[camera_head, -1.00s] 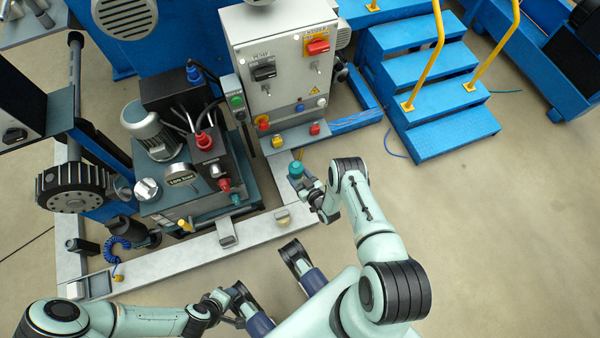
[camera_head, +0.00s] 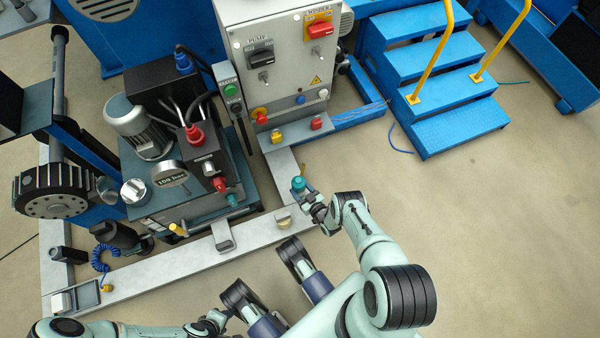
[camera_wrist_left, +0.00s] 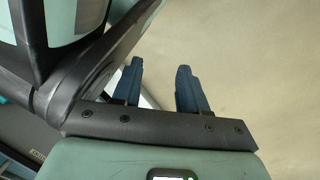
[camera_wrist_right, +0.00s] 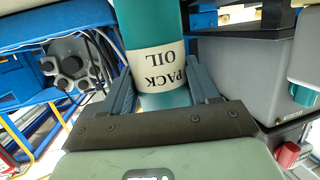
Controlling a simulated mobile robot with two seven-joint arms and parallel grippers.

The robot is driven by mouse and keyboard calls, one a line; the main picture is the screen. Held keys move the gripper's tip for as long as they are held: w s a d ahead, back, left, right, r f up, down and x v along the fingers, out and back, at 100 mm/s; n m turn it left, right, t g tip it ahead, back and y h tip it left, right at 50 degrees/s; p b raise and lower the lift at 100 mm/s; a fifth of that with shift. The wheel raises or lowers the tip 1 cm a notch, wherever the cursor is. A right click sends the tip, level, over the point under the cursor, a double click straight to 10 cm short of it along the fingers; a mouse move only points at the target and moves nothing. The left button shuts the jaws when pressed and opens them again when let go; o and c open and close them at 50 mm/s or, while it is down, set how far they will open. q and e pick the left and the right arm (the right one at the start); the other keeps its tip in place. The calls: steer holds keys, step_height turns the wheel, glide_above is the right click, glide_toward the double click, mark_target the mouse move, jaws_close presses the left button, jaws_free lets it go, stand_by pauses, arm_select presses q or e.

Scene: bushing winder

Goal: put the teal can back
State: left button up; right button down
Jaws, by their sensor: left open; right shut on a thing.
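The teal can (camera_head: 298,184) is held by my right gripper (camera_head: 307,196), in front of the grey control cabinet and above the pale floor rail. In the right wrist view the can (camera_wrist_right: 152,25) stands between the two fingers of the right gripper (camera_wrist_right: 162,88), which are shut on it. Its white band reads "PACK OIL" upside down. My left gripper (camera_wrist_left: 156,78) shows in the left wrist view with its fingers apart and nothing between them, over bare floor. In the head view my left arm is low at the bottom left.
The control cabinet (camera_head: 280,70) with knobs and buttons stands behind the can. A pump unit (camera_head: 190,175) with a gauge, motor and hoses is to its left. Blue steps (camera_head: 430,80) with yellow rails stand at the right. The floor (camera_head: 490,240) at the right is clear.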

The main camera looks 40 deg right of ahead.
mark_target(303, 195)
step_height(303, 195, down, 4)
steer(key=shift+r+b, duration=0.25)
steer(key=shift+b, duration=0.95)
arm_select(q)
steer(key=shift+g, duration=0.9)
steer(key=s, duration=0.1)
steer(key=s+f, duration=0.1)
steer(key=s, duration=0.1)
steer(key=s+f, duration=0.1)
steer(key=s, duration=0.1)
steer(key=shift+a+f, duration=0.25)
steer(key=shift+a, duration=0.05)
arm_select(e)
steer(key=shift+f, duration=0.1)
steer(key=shift+f, duration=0.15)
steer(key=shift+c, duration=1.4)
jaws_free()
